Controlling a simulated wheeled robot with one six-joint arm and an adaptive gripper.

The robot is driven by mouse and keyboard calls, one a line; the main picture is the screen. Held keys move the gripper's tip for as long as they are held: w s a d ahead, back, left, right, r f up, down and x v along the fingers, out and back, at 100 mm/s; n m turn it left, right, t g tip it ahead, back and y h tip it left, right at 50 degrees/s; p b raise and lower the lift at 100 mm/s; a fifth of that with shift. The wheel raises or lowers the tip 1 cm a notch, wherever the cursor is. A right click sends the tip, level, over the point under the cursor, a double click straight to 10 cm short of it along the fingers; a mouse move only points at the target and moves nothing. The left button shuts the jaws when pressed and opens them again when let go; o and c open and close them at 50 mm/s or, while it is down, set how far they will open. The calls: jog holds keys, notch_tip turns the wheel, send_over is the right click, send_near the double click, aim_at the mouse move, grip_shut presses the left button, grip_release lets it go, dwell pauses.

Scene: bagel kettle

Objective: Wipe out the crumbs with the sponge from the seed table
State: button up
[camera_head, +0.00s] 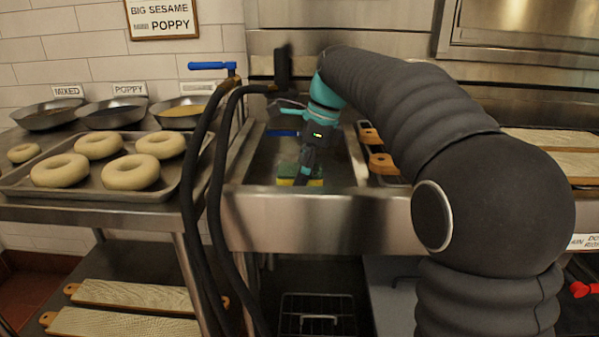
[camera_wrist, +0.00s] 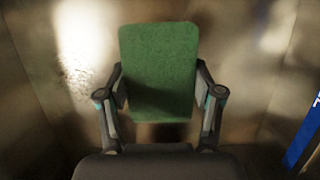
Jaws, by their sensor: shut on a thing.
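The sponge (camera_wrist: 158,62) has a green face and sits between my gripper's two fingers in the wrist view. In the head view the sponge (camera_head: 288,176) shows green and yellow, low inside the metal kettle basin (camera_head: 300,205). My gripper (camera_wrist: 160,100) is shut on the sponge; it also shows in the head view (camera_head: 305,168) over the basin. The seed table (camera_head: 100,212) stands at the left, with a tray of bagels and seed bowls. I cannot make out crumbs on it. Small dark specks (camera_wrist: 75,85) show on the metal wall in the wrist view.
A tray (camera_head: 175,188) holds several pale bagels. Three bowls, one of them dark-filled (camera_head: 112,112), stand behind it. Black hoses (camera_head: 205,190) hang between the table and basin. A blue item (camera_wrist: 304,140) is at the right of the wrist view. Wooden boards (camera_head: 382,163) lie right of the basin.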

jog(key=shift+d+f, duration=0.1)
jog(key=shift+d, duration=0.55)
jog(key=shift+s, duration=0.35)
jog(key=shift+s+a, duration=0.1)
jog(key=shift+s, duration=2.8)
jog(key=shift+s+a+b, duration=0.1)
jog(key=shift+s+b, duration=0.3)
jog(key=shift+s, duration=2.25)
jog(key=shift+s+f, duration=0.1)
jog(key=shift+s, duration=0.15)
jog(key=shift+p, duration=0.4)
jog(key=shift+w+r, duration=0.15)
jog(key=shift+w, duration=0.65)
jog(key=shift+w+r, duration=0.15)
jog(key=shift+w, duration=0.65)
